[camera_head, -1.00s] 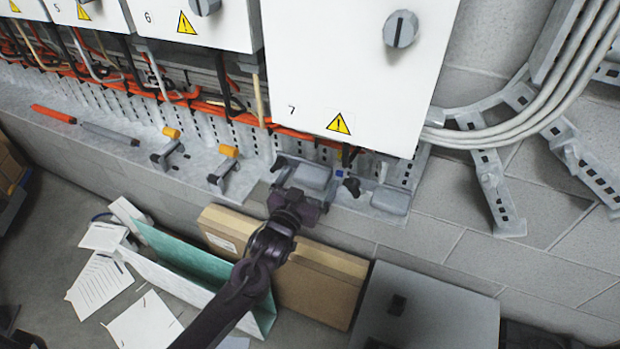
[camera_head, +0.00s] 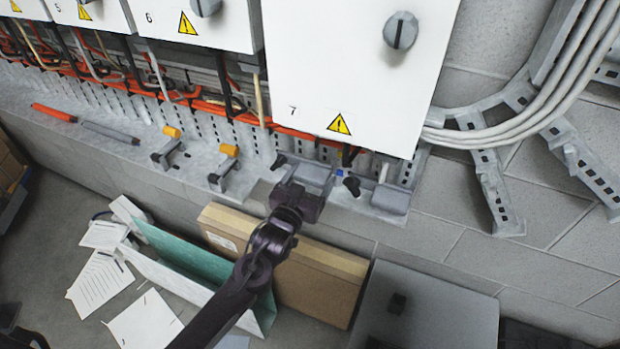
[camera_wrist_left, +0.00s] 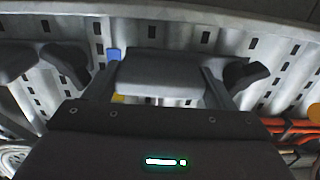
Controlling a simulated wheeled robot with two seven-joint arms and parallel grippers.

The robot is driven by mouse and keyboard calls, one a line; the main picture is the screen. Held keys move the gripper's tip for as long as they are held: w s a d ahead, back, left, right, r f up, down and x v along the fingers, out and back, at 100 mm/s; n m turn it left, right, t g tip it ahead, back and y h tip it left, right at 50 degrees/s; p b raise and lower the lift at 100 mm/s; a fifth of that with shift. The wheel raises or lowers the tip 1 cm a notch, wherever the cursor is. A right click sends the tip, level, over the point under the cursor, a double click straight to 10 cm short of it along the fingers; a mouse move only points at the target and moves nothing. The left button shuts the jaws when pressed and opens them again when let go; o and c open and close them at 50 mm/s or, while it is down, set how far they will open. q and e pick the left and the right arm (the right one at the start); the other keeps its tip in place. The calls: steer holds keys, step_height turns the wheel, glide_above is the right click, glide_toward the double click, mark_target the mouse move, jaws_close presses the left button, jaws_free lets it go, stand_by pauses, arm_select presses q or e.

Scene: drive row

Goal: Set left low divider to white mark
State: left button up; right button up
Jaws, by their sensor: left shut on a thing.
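The left low divider (camera_head: 314,174) looks like a grey rounded block on the metal ledge under cabinet 7. My left gripper (camera_head: 303,190) reaches it from the front and is shut on it. In the left wrist view the divider (camera_wrist_left: 158,74) sits between my two fingers (camera_wrist_left: 160,88). A blue mark (camera_wrist_left: 113,54) and a small yellow mark (camera_wrist_left: 118,98) lie beside it on the left there. The blue mark also shows in the head view (camera_head: 340,173), just right of the divider. I cannot make out a white mark for certain. My right gripper is not in view.
A second grey block (camera_head: 391,199) and a black knob (camera_head: 352,186) stand to the right. Cabinet 7 (camera_head: 345,70) overhangs the ledge. A cardboard box (camera_head: 310,270) leans below it.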

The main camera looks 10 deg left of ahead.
arm_select(q)
step_height(320, 180, up, 3)
steer(key=shift+r+p, duration=0.1)
steer(key=shift+p, duration=0.85)
steer(key=shift+f, duration=0.2)
steer(key=o, duration=1.4)
steer(key=shift+s+a+b, duration=0.25)
steer(key=shift+s+b, duration=0.05)
steer(key=shift+s, duration=0.95)
steer(key=shift+s+a+b, duration=0.25)
steer(key=shift+s+a, duration=0.05)
steer(key=shift+s, duration=1)
steer(key=shift+s+a+b, duration=0.25)
steer(key=shift+s+b, duration=0.05)
steer(key=shift+s, duration=0.95)
